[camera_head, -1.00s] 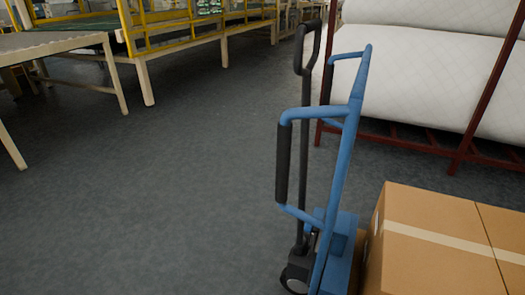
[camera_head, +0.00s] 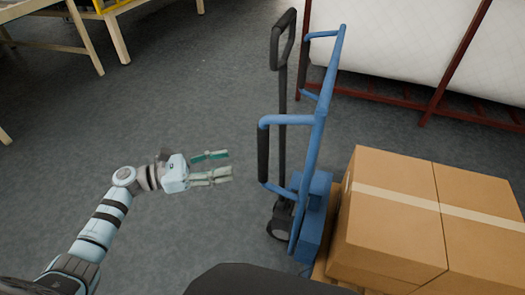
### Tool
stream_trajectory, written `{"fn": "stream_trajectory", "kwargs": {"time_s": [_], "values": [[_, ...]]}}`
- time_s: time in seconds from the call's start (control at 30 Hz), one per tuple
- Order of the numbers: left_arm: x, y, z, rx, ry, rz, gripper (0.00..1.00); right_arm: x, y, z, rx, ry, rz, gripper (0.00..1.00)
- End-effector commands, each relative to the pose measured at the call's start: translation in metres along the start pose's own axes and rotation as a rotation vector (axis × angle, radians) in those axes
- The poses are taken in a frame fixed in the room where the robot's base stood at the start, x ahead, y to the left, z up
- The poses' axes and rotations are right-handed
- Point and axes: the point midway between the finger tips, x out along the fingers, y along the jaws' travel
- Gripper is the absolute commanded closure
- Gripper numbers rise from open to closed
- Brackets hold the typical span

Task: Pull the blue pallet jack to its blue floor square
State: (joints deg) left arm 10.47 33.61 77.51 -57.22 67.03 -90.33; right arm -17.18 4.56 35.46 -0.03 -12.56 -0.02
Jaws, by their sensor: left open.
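The blue pallet jack (camera_head: 316,138) stands upright right of centre, with a black pull handle (camera_head: 282,45) and a blue side frame with a black grip (camera_head: 263,155). Its dark wheel (camera_head: 281,227) is on the floor. My left gripper (camera_head: 230,167) is open and empty, to the left of the black grip and apart from it, its fingers pointing right. My right gripper is out of view. The blue floor square does not show.
Taped cardboard boxes (camera_head: 392,222) sit on a wooden pallet (camera_head: 322,272) beside the jack. White wadding rolls (camera_head: 400,40) lie in a dark red rack (camera_head: 452,68) behind. A wooden table (camera_head: 45,32) stands at the upper left. The grey floor (camera_head: 180,90) between is clear.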

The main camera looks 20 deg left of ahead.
Motion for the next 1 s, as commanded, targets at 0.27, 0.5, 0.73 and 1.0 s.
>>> {"fn": "stream_trajectory", "kwargs": {"time_s": [0.27, 0.5, 0.73, 1.0], "values": [[0.079, 0.001, 0.003, -0.005, -0.007, 0.002, 0.55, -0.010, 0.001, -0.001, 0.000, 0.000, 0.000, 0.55], [0.110, 0.001, 0.001, -0.006, -0.004, 0.004, 0.55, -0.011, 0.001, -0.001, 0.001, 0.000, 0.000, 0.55], [0.113, 0.001, 0.001, -0.007, -0.003, 0.004, 0.55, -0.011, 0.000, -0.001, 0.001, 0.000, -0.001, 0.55], [0.112, 0.001, 0.001, -0.007, -0.003, 0.004, 0.92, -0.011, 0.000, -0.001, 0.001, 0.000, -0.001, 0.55]]}}
